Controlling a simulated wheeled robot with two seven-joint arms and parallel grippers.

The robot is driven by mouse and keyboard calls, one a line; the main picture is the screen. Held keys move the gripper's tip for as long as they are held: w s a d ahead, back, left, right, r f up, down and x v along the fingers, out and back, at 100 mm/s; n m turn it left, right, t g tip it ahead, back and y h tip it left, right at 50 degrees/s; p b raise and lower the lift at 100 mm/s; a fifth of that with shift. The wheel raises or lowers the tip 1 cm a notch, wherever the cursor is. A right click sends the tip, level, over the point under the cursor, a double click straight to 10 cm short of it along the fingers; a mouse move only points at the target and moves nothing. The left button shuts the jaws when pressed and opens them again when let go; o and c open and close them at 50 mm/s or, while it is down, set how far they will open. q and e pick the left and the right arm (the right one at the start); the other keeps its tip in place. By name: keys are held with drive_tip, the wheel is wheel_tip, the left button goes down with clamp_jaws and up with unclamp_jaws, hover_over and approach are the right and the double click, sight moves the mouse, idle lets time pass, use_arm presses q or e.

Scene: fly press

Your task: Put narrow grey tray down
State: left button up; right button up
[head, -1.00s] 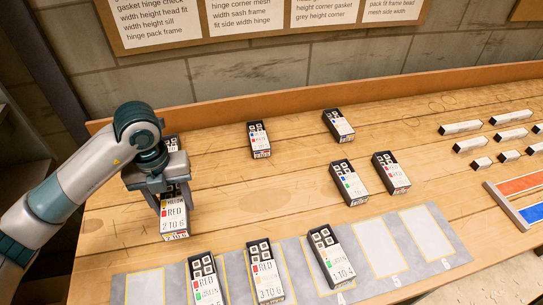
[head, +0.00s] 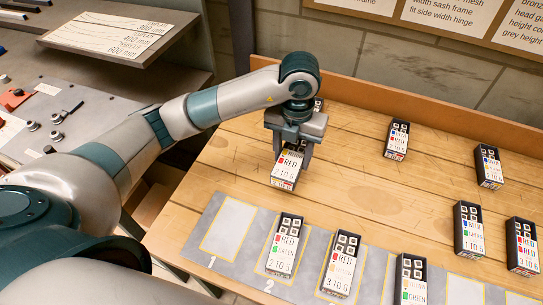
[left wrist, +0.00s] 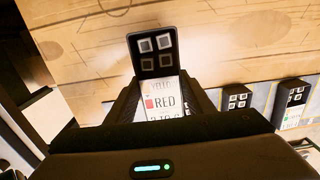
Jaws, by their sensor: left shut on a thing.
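The narrow grey tray (head: 286,172) is dark, with white and dark squares at one end and a white label reading RED and 2 TO 6. My left gripper (head: 291,150) is shut on it from above, a finger at each long side. It hangs low over or rests on the wooden bench, behind the numbered mat; I cannot tell which. In the left wrist view the tray (left wrist: 163,100) lies between the fingers, its squared end pointing away. The grey mat (head: 212,213) has an empty slot 1. My right gripper is not in view.
Labelled trays stand on the mat at slot 2 (head: 286,243) and to its right (head: 341,264) (head: 411,280). More trays stand on the bench (head: 397,139) (head: 488,166) (head: 468,228) (head: 523,246). Another (head: 318,104) is partly hidden behind my gripper. Bare bench lies left of the held tray.

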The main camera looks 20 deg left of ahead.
use_arm(q)
drive_tip(key=p, duration=0.2)
hover_over(261, 167)
drive_tip(key=f, duration=0.5)
drive_tip(key=shift+s+d+f, duration=0.15)
drive_tip(key=shift+d+f, duration=0.1)
drive_tip(key=shift+d, duration=0.15)
drive_tip(key=shift+a+f, duration=0.4)
drive_tip(key=shift+p, duration=0.3)
drive_tip(key=shift+f+p, duration=0.85)
drive_tip(key=shift+f, duration=1.1)
drive_tip(key=shift+f, duration=0.3)
